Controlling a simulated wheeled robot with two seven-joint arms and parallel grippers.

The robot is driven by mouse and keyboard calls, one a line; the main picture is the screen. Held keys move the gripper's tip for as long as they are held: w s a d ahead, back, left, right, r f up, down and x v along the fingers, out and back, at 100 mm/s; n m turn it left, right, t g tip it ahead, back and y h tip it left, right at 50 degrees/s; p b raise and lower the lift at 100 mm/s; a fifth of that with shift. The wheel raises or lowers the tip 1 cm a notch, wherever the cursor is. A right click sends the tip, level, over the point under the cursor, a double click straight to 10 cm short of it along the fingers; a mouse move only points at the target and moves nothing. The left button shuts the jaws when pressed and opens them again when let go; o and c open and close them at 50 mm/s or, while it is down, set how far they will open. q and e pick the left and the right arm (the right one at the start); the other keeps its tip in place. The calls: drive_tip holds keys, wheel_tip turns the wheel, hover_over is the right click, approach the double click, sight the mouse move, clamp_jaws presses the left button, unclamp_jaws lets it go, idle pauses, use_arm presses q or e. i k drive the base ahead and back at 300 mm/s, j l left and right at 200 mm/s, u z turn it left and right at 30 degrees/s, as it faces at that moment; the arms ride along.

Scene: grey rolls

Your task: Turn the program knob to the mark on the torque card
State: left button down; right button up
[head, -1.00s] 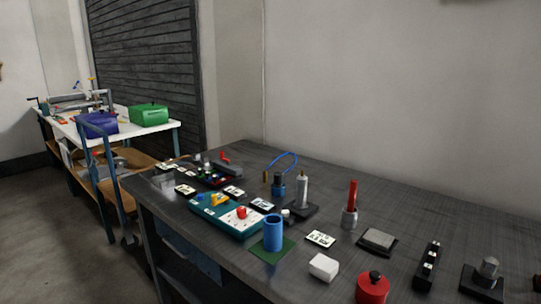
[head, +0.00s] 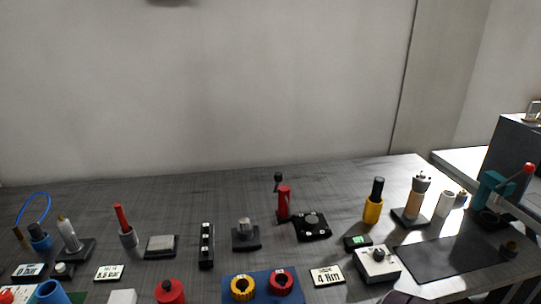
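A white box (head: 377,267) with a dark round knob (head: 379,254) on its top stands at the front right of the dark table. The knob's pointer and marks are too small to read. A white card reading "4 Nm" (head: 327,276) lies flat just left of the box. A small black unit with a lit green display (head: 357,242) sits behind the box. Neither of my grippers can be made out in the head view.
A blue mat (head: 262,288) with a yellow ring (head: 242,288) and a red ring (head: 281,282) lies left of the card. A dark mat (head: 445,261) lies to the right. A teal press with a red-tipped lever (head: 492,190) stands at the far right. The table's back strip is mostly clear.

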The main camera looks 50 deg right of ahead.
sight(379, 255)
drive_tip(key=z, duration=2.4)
